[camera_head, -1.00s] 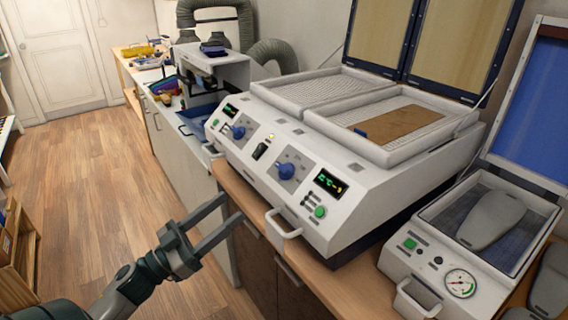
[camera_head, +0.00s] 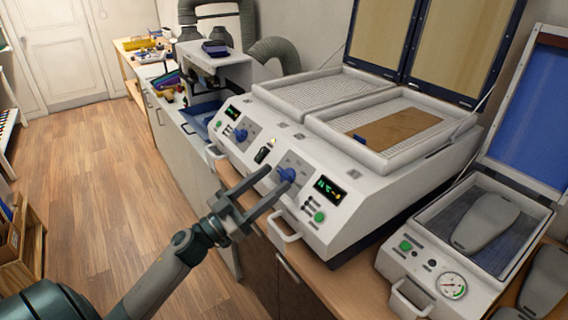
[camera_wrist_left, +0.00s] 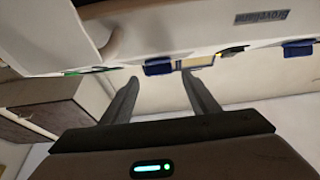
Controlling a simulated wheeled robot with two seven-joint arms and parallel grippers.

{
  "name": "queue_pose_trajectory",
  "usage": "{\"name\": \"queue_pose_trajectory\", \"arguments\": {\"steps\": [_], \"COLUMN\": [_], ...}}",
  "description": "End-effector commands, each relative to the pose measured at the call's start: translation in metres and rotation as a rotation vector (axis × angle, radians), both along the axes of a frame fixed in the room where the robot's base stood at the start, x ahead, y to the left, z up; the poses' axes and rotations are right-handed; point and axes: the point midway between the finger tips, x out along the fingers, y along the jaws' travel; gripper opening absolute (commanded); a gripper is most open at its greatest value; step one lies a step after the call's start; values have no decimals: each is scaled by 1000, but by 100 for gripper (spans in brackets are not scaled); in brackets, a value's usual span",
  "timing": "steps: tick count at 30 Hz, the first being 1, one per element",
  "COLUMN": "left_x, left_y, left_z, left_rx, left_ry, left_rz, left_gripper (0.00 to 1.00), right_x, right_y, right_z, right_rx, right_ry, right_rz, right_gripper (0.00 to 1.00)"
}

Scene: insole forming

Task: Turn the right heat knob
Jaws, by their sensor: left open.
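The right heat knob (camera_head: 287,173) is a blue knob on the sloped front panel of the white heating machine (camera_head: 330,236), left of its green-lit display (camera_head: 329,189). My left gripper (camera_head: 279,177) is open, its two fingertips close to the knob, one on either side in the picture. In the left wrist view the blue knob (camera_wrist_left: 158,67) shows between the tips of the open fingers (camera_wrist_left: 160,77), apparently just ahead of them. I cannot tell whether they touch it. The left heat knob (camera_head: 240,134) is farther along the panel. My right gripper is not in view.
A white front handle (camera_head: 284,235) sticks out just below the knob's panel. A smaller white machine with a gauge (camera_head: 451,286) stands to the right on the wooden bench. A brown sheet (camera_head: 398,129) lies on the heating machine's right tray.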

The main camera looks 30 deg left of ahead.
Motion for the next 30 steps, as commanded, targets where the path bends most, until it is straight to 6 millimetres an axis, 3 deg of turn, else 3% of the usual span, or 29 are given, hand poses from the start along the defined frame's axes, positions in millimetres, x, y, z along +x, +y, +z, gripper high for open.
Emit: {"name": "queue_pose_trajectory", "arguments": {"steps": [9,22,23,28,30], "left_x": [35,41,41,41,41], "left_y": [-14,-17,-17,-17,-17], "left_z": [18,18,18,18,18], "left_rx": [-3,-1,-1,-1,-1], "left_ry": [-1,0,0,0,0], "left_rz": [0,0,0,0,0], "left_gripper": [55,55,52,13,13], "right_x": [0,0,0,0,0], "right_y": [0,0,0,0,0], "right_z": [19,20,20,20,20], "right_rx": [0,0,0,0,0], "right_ry": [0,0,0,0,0], "right_rz": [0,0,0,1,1], "right_gripper": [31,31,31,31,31]}}
